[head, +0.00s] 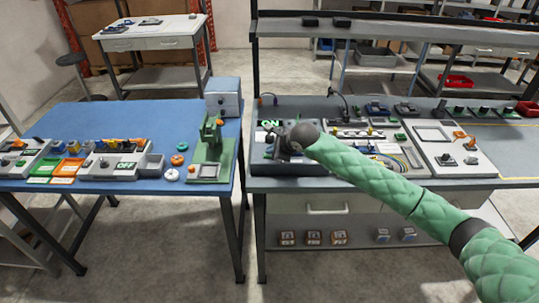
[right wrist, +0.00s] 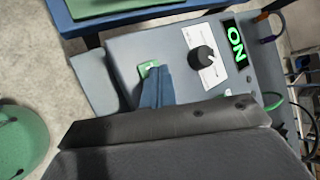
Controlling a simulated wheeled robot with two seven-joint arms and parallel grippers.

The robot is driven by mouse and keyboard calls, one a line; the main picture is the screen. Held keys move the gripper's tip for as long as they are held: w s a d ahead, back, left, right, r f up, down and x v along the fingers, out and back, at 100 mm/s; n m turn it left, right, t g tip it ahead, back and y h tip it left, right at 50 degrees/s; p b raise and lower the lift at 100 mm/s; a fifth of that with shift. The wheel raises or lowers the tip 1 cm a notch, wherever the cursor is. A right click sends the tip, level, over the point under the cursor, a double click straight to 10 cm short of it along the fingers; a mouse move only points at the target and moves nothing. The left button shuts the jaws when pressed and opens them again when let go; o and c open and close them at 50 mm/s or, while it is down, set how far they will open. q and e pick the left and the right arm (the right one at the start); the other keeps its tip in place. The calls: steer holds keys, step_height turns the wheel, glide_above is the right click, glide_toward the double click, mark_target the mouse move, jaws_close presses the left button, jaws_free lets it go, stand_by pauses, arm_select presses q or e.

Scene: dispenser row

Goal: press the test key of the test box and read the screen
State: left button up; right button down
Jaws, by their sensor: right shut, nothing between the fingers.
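The test box is a grey box (right wrist: 118,50) with a sloped top, on the right-hand bench. Its dark screen (right wrist: 235,45) reads "ON" in bright green; the screen also shows in the head view (head: 268,124). A black knob (right wrist: 202,56) sits on a white label beside it. A small green key (right wrist: 148,68) is at the tips of my right gripper (right wrist: 155,80). The fingers are shut with nothing between them and partly cover the key. I cannot tell whether they touch or press it. In the head view my right gripper (head: 280,140) is over the box. My left gripper is out of view.
The blue table (head: 120,118) on the left holds a green press-like stand (head: 210,150), several trays and a device reading "OFF" (head: 125,165). Right of the box, the bench carries boards, cables and a white panel (head: 450,150). A shelf (head: 400,32) runs above.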

steer(key=shift+f, duration=0.15)
stand_by(0.6)
steer(key=shift+r+b, duration=0.3)
steer(key=shift+r, duration=0.6)
steer(key=shift+r, duration=2.5)
